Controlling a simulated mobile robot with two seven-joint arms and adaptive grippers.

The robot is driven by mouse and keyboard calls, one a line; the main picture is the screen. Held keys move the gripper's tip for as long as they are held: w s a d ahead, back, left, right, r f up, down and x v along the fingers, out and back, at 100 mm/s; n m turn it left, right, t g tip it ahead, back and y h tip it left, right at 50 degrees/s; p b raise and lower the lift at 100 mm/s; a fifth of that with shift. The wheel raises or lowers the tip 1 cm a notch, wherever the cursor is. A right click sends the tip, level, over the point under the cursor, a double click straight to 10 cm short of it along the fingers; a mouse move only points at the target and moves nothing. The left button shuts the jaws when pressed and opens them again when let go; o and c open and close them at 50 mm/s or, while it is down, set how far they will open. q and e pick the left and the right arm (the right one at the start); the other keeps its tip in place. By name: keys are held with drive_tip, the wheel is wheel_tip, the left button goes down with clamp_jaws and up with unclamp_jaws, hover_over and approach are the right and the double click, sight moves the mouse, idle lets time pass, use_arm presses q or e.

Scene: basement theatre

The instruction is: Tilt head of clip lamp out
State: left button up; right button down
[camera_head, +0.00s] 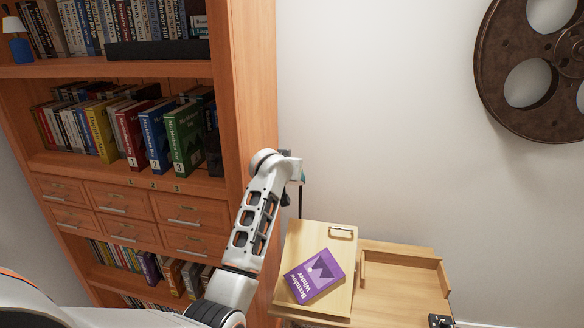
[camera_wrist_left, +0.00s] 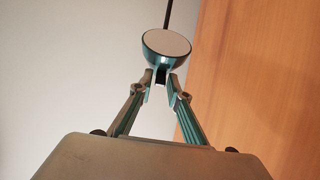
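The clip lamp's head shows in the left wrist view as a round teal cup with a pale disc face (camera_wrist_left: 167,42), on a thin dark stem. My left gripper (camera_wrist_left: 162,88) is just below the head in that view. Its two fingers close in on a small dark part at the head's lower edge and appear shut on it. In the head view my left arm reaches up to the wall beside the bookcase. The left gripper (camera_head: 295,168) and lamp head are mostly hidden behind my wrist there; a bit of teal and a dark stem (camera_head: 300,203) show. My right gripper is not in view.
A wooden bookcase (camera_head: 245,95) stands close to the left of my arm. Below the lamp is a wooden desk (camera_head: 400,290) with a raised lid (camera_head: 300,240) bearing a purple book (camera_head: 314,277). A film reel (camera_head: 515,30) hangs on the wall at right.

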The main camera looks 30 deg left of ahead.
use_arm(q)
drive_tip(key=shift+o, duration=0.3)
drive_tip(key=v, duration=0.7)
drive_tip(key=shift+s, duration=0.2)
drive_tip(key=shift+r, duration=0.1)
drive_tip(key=s+d+f+m+h, duration=0.1)
drive_tip(key=s+d+f, duration=0.1)
drive_tip(key=s+f, duration=0.5)
drive_tip(key=s+d+f+m, duration=0.2)
drive_tip(key=s+f, duration=0.1)
drive_tip(key=f, duration=0.9)
drive_tip(key=s+d+f+m+h, duration=0.1)
drive_tip(key=s+d+f, duration=0.1)
drive_tip(key=s+f, duration=0.5)
drive_tip(key=s+d+f+m+g+h, duration=0.1)
drive_tip(key=s+d+f, duration=0.2)
drive_tip(key=s+f, duration=0.4)
drive_tip(key=s+d+f+m+g+h, duration=0.1)
drive_tip(key=s+d+f, duration=0.3)
drive_tip(key=s, duration=1.2)
wheel_tip(320, 180, down, 5)
drive_tip(key=shift+d+r+m+h, duration=0.15)
drive_tip(key=shift+d+m+h, duration=0.15)
drive_tip(key=shift+h, duration=0.2)
drive_tip(key=shift+o, duration=0.3)
